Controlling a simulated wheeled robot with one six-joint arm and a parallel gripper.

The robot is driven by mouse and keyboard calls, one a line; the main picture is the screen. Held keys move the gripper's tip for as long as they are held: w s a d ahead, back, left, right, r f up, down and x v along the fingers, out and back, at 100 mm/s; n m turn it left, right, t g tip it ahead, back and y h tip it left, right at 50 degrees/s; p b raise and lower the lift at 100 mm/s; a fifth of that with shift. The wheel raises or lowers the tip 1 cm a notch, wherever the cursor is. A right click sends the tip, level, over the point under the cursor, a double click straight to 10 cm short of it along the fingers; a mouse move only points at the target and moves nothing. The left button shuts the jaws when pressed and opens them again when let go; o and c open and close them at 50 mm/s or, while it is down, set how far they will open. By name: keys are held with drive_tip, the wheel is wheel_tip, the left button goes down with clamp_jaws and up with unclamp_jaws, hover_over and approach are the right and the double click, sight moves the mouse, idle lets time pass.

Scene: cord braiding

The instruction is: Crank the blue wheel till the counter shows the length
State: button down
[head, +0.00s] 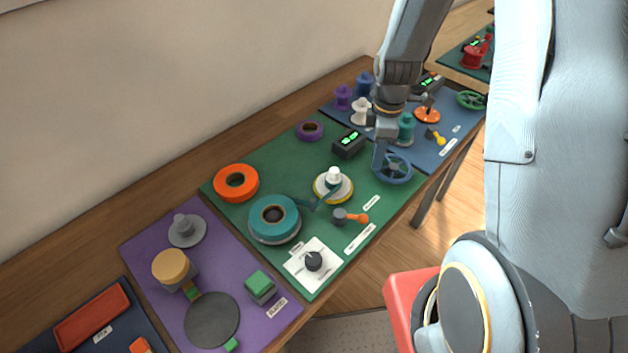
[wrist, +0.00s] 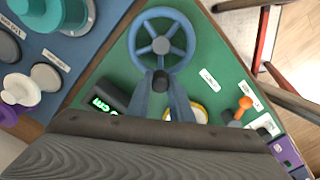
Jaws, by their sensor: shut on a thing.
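In the wrist view the blue wheel (wrist: 178,61) is at the top centre. My gripper (head: 380,166) reaches down to its rim. In the wrist view my gripper (wrist: 163,88) is shut on the dark crank knob (wrist: 160,79) at the near edge of the wheel. The black counter (head: 350,146) stands left of the wheel with lit green digits, too small to read. The counter (wrist: 108,98) shows "cm" in the wrist view, partly cut off by my gripper.
The green mat (head: 275,172) also holds a teal spool (head: 274,218), an orange ring (head: 236,182), a yellow-rimmed white spool (head: 333,184), an orange-handled lever (head: 350,217) and a dial on a white plate (head: 314,261). A blue mat with spools adjoins it beyond.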

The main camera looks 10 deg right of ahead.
sight(408, 176)
drive_tip(key=w+d+b, duration=0.1)
drive_tip(key=w+d, duration=0.2)
drive_tip(key=w, duration=0.1)
drive_tip(key=shift+d, duration=0.15)
drive_tip(key=d, duration=0.2)
drive_tip(key=d+p, duration=0.1)
drive_tip(key=d, duration=0.1)
drive_tip(key=shift+s+r, duration=0.1)
drive_tip(key=shift+s, duration=0.2)
drive_tip(key=s+d+p, duration=0.1)
drive_tip(key=s, duration=0.1)
drive_tip(key=s+d+p, duration=0.1)
drive_tip(key=s, duration=0.1)
drive_tip(key=shift+d, duration=0.15)
drive_tip(key=s+p, duration=0.1)
drive_tip(key=s+a+p, duration=0.1)
drive_tip(key=s, duration=0.1)
drive_tip(key=shift+s+a, duration=0.1)
drive_tip(key=shift+s, duration=0.1)
drive_tip(key=shift+s+a, duration=0.3)
drive_tip(key=shift+a, duration=0.05)
drive_tip(key=p, duration=0.2)
drive_tip(key=shift+s+r+p, duration=0.1)
drive_tip(key=shift+p, duration=0.3)
drive_tip(key=p, duration=0.3)
